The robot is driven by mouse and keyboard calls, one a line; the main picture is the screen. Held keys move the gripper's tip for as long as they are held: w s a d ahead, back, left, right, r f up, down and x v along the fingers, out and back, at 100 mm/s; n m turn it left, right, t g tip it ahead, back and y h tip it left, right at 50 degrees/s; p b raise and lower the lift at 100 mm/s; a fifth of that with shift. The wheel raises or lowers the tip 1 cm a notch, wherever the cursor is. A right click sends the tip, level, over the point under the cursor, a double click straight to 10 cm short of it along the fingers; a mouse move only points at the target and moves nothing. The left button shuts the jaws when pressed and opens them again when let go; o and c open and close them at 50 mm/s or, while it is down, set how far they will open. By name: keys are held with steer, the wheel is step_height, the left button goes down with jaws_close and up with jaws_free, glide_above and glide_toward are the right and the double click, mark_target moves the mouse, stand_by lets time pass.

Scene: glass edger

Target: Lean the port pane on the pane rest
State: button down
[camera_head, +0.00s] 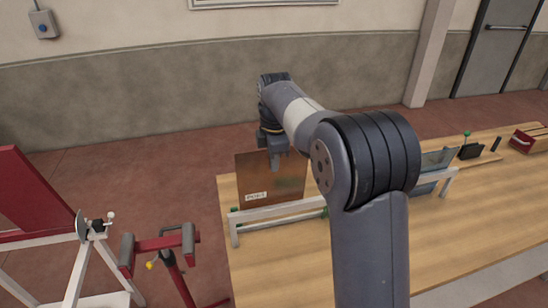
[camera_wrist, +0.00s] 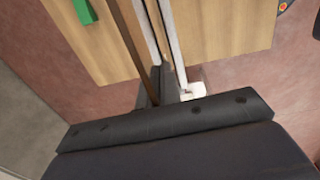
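The port pane (camera_head: 270,185) is a brown, see-through sheet with a white label low on its left. It stands nearly upright at the near left part of the table, behind a pale rail frame, the pane rest (camera_head: 265,213). In the wrist view the pane is a thin brown strip (camera_wrist: 127,30) beside a pale rail (camera_wrist: 149,30). My gripper (camera_head: 279,160) points down at the pane's top edge, with a finger overlapping its face. Whether the fingers press on it is unclear. My arm hides the rest's middle.
The wooden table (camera_head: 460,225) has free room at front right. A bluish pane (camera_head: 437,160) stands right of my arm. A dark block (camera_head: 470,151) and a red box (camera_head: 530,140) lie further right. A red stand (camera_head: 165,243) and white-legged frame are left of the table.

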mark_target(273, 193)
steer(key=shift+w+f+b, duration=0.2)
steer(key=shift+f+b, duration=0.9)
steer(key=shift+f, duration=1.2)
steer(key=shift+w+f+b, duration=0.15)
steer(key=shift+f+b, duration=0.9)
steer(key=shift+f, duration=1.75)
steer(key=c, duration=1.5)
jaws_free()
steer(key=shift+c, duration=0.2)
steer(key=shift+f, duration=0.1)
steer(key=r+p, duration=0.2)
steer(key=r, duration=0.1)
steer(key=r+p, duration=0.3)
steer(key=r, duration=0.1)
steer(key=r+p, duration=0.3)
steer(key=r, duration=0.1)
steer(key=shift+s, duration=0.4)
steer(key=shift+f, duration=0.1)
